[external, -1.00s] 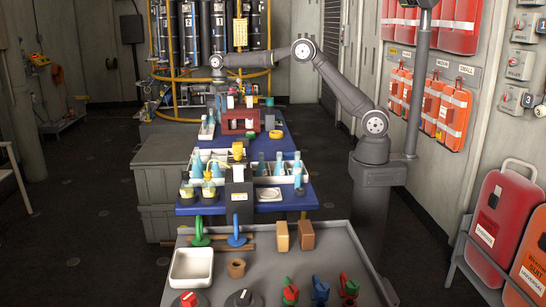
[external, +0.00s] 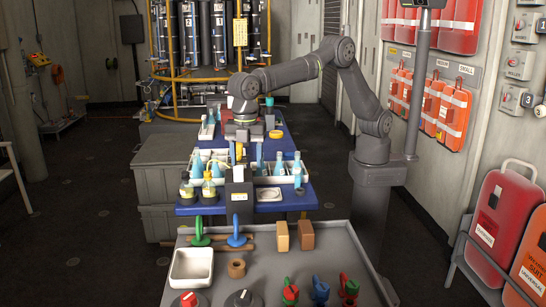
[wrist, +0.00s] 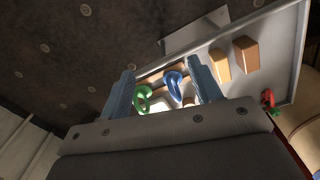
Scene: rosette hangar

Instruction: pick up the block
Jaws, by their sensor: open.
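Two upright wooden blocks stand on the grey tray table in front: a lighter tan block (external: 281,236) and a browner block (external: 306,235) to its right. Both also show in the wrist view, the tan one (wrist: 219,66) and the brown one (wrist: 246,54), to the right of my fingers. My gripper (wrist: 160,72) is open and empty, its two bluish fingers apart. In the external view, my wrist (external: 243,110) is over the blue table farther back, well away from the blocks. My fingertips are hard to make out there.
On the grey tray table (external: 340,262) are a green ring piece (external: 200,232), a blue ring piece (external: 237,230), a white bin (external: 191,267), a brown cup (external: 236,268) and several valve handles. Bottles and white trays crowd the blue table (external: 298,201).

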